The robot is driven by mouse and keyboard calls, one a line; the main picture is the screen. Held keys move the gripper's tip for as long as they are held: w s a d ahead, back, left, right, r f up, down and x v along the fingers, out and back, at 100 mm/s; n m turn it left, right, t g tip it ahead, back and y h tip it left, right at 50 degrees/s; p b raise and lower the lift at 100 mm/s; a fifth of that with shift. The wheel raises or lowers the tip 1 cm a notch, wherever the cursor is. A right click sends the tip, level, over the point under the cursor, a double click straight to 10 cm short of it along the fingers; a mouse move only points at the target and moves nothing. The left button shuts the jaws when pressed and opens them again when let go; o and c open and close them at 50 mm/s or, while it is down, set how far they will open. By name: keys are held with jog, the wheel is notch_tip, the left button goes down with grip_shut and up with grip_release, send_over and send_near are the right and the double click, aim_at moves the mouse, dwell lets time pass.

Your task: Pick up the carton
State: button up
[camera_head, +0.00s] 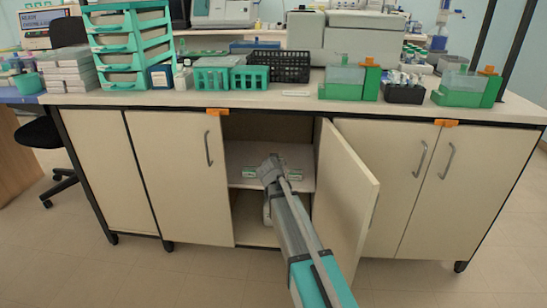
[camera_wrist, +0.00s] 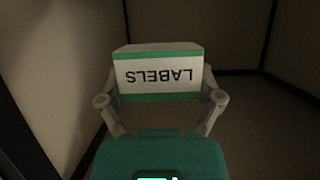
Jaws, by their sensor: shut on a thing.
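The carton (camera_wrist: 158,76) is a white box with green bands and the word LABELS, upside down in the wrist view. My gripper (camera_wrist: 160,92) has one finger on each side of it and is shut on it. In the head view, my gripper (camera_head: 271,170) is inside the open cabinet, at the level of the shelf (camera_head: 240,155). Small green-and-white patches show on both sides of it there; I cannot tell if both belong to the carton. My gripper hides the rest. Whether the carton touches the shelf is unclear.
The open cabinet door (camera_head: 345,200) stands out close to the right of my arm. The closed left door (camera_head: 180,175) borders the opening. The counter (camera_head: 220,98) above holds racks, baskets and green containers. In the wrist view, cabinet walls rise on both sides, with free room around the carton.

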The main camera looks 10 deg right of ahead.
jog(key=d+p+v, duration=0.1)
jog(key=p+v, duration=0.1)
jog(key=v, duration=0.4)
jog(key=shift+s+d+r, duration=0.2)
jog(key=shift+s+d, duration=0.05)
jog(key=shift+s, duration=0.2)
